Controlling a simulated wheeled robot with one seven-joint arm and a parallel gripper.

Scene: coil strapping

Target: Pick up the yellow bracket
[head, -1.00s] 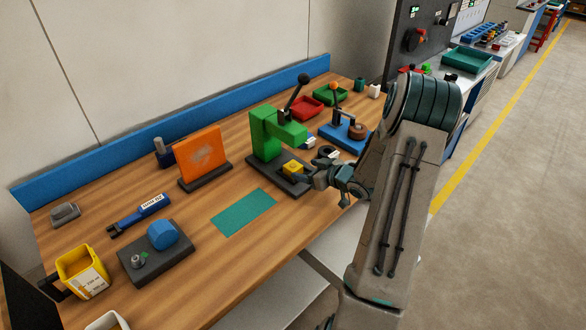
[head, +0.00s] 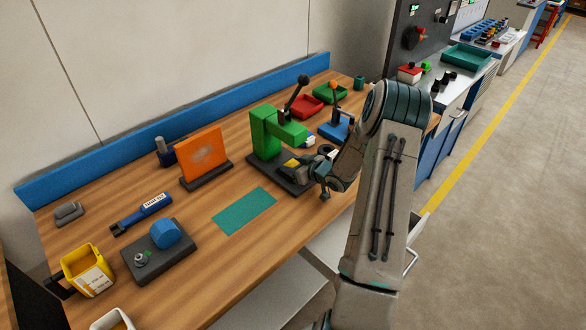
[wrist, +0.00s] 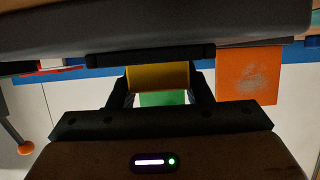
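The yellow bracket (head: 291,162) sits on the dark base of the green press (head: 269,132), partly hidden by my gripper (head: 298,167). My gripper reaches over it from the right in the head view. In the wrist view the yellow bracket (wrist: 158,75) fills the space between the two dark fingers of my gripper (wrist: 159,80). Whether the fingers touch its sides or stand just clear of it, I cannot tell. A green surface shows below the bracket in the wrist view.
A teal mat (head: 245,211) lies left of the press and an orange panel (head: 203,154) stands behind it. A blue fixture (head: 336,128) and red bin (head: 307,106) are beyond the press.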

